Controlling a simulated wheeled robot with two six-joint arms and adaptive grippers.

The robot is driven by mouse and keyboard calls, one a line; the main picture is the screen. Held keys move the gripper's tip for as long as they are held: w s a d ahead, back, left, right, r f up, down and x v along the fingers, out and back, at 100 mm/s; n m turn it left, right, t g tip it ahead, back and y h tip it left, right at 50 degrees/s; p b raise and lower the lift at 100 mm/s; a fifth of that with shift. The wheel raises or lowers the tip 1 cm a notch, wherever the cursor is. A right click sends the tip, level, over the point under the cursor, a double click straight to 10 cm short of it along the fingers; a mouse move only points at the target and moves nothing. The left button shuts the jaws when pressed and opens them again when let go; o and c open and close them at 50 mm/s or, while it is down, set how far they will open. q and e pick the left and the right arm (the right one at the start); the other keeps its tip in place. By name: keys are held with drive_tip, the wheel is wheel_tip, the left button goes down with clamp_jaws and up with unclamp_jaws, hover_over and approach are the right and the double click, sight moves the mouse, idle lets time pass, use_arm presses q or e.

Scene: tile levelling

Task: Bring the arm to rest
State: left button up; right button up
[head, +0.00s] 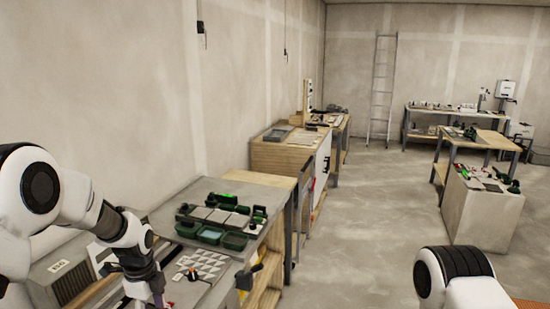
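My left arm (75,205) comes in from the left, its elbow raised, and reaches down over the near workbench. Its gripper (155,300) is at the bottom edge of the head view, largely cut off, so its fingers cannot be made out. It is left of and in front of the patterned tile board (203,264). Of my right arm, only a white and black rounded link (455,275) shows at the lower right. The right gripper is outside the view.
The near workbench (262,178) holds a tray of grey tiles (220,216) and green bins (233,241). More benches stand behind, with a wood-sided one (285,155) along the wall. A tile-topped block (480,212) stands at right. The concrete floor (365,220) between is clear. A ladder (382,85) leans at the back.

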use_arm(q)
drive_tip(key=s+d+f+n+b, duration=0.1)
drive_tip(key=s+f+n+b, duration=0.2)
drive_tip(key=s+f+n, duration=0.55)
drive_tip(key=s+d+f+n+b, duration=0.25)
drive_tip(key=s+f, duration=0.65)
drive_tip(key=f, duration=0.8)
drive_tip(key=s+f+n+b, duration=0.3)
drive_tip(key=s+n, duration=0.6)
drive_tip(key=s, duration=0.6)
wheel_tip(320, 180, down, 3)
drive_tip(key=shift+r, duration=0.1)
